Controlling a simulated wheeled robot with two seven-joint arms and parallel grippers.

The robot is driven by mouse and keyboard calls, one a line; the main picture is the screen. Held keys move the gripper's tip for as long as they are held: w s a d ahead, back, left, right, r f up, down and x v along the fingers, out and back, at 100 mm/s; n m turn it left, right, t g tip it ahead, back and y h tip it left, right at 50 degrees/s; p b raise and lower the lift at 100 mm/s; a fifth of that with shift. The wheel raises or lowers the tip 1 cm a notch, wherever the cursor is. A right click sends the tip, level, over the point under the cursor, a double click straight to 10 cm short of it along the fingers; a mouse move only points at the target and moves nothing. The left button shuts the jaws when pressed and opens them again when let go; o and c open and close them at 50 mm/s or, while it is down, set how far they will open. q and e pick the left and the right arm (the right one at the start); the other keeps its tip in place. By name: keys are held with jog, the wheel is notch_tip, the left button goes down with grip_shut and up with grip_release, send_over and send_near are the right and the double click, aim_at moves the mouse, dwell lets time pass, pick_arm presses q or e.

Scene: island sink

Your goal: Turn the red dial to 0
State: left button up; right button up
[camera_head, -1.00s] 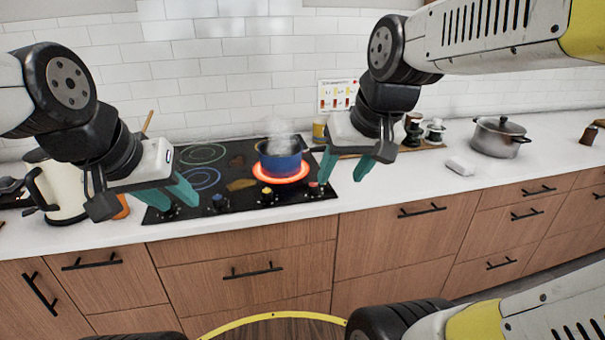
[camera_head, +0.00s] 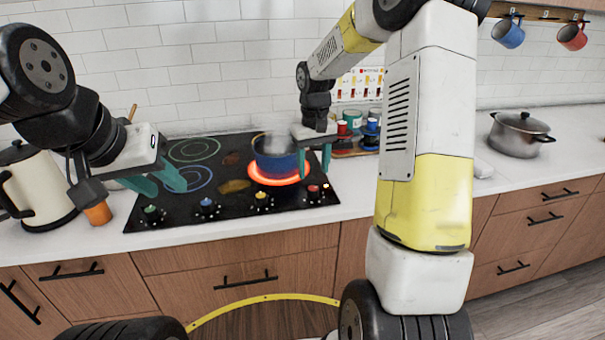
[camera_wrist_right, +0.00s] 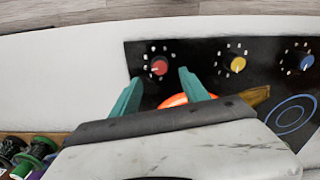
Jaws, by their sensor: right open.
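The red dial (camera_head: 314,190) is the rightmost knob along the front of the black cooktop (camera_head: 232,211). In the right wrist view the red dial (camera_wrist_right: 159,67) lies just ahead of and between the fingertips, with white marks around it; its setting is too small to read. My right gripper (camera_head: 313,168) is open and empty, above and slightly behind the dial, apart from it as far as I can see. It also shows in the right wrist view (camera_wrist_right: 160,78). My left gripper (camera_head: 162,188) is open and empty above the cooktop's left side.
A blue pot (camera_head: 277,155) steams on a glowing red burner (camera_head: 257,178), close to my right gripper. Yellow (camera_head: 262,199), blue (camera_head: 208,206) and green (camera_head: 152,214) dials line the front. A cream kettle (camera_head: 45,190) and an orange cup (camera_head: 98,213) stand left.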

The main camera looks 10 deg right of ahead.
aim_at(313, 188)
notch_tip(313, 188, down, 6)
jog(key=shift+f, duration=0.1)
jog(key=shift+c, duration=0.4)
grip_shut()
